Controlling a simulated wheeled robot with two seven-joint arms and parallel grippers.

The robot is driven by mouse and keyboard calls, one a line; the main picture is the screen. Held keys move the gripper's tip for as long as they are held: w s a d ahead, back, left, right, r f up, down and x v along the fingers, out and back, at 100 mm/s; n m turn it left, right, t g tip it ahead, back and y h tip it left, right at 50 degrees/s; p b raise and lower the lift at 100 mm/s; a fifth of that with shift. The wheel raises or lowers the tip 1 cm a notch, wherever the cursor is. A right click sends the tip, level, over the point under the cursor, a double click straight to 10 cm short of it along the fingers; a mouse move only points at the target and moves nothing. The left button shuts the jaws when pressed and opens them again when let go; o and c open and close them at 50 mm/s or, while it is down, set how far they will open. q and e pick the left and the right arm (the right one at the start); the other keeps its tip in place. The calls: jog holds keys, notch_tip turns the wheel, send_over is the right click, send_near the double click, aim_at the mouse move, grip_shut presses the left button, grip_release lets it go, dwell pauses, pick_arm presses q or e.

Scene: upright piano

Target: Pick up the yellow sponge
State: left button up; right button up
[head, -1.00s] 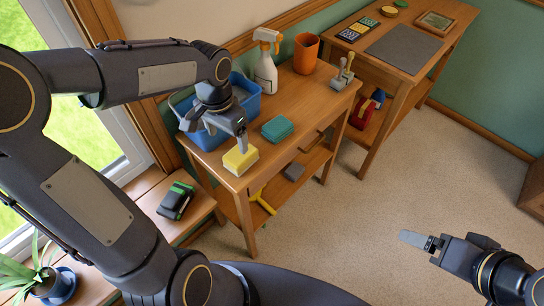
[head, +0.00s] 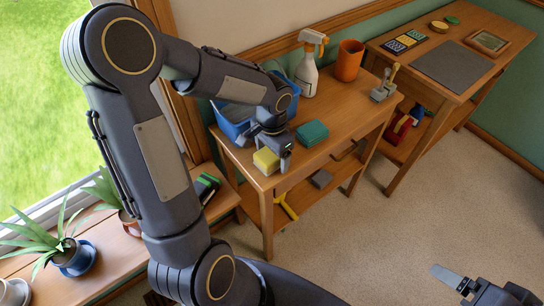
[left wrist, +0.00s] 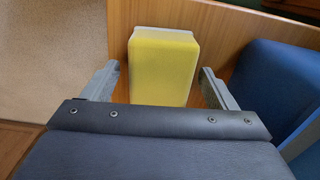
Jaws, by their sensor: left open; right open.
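The yellow sponge (head: 266,161) with a pale layer lies at the near left corner of the wooden table. My left gripper (head: 275,150) is down at the sponge, with one finger showing at its right side in the head view. In the left wrist view the sponge (left wrist: 163,62) sits between the two spread fingers of my left gripper (left wrist: 159,70), with a gap on both sides. My right gripper (head: 450,279) is empty at the lower right, over the floor.
The wooden table also holds a blue tub (head: 232,123), a teal sponge (head: 312,133), a spray bottle (head: 308,70), an orange cup (head: 348,60) and a grey metal item (head: 384,88). A second table (head: 480,40) stands behind. Potted plants (head: 75,258) line the window sill.

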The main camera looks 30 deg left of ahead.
pick_arm(q)
jog(key=c, duration=1.1)
jog(key=shift+o, duration=0.2)
jog(key=shift+r, duration=0.15)
jog(key=shift+r, duration=0.25)
notch_tip(320, 180, up, 2)
jog(key=shift+r+p, duration=0.2)
jog(key=shift+p, duration=0.1)
jog(key=s+d+r, duration=0.8)
jog(key=s+r, duration=0.2)
jog(key=s, duration=0.1)
jog(key=shift+d+p, duration=0.3)
jog(key=shift+p, duration=0.1)
jog(key=shift+f, duration=0.1)
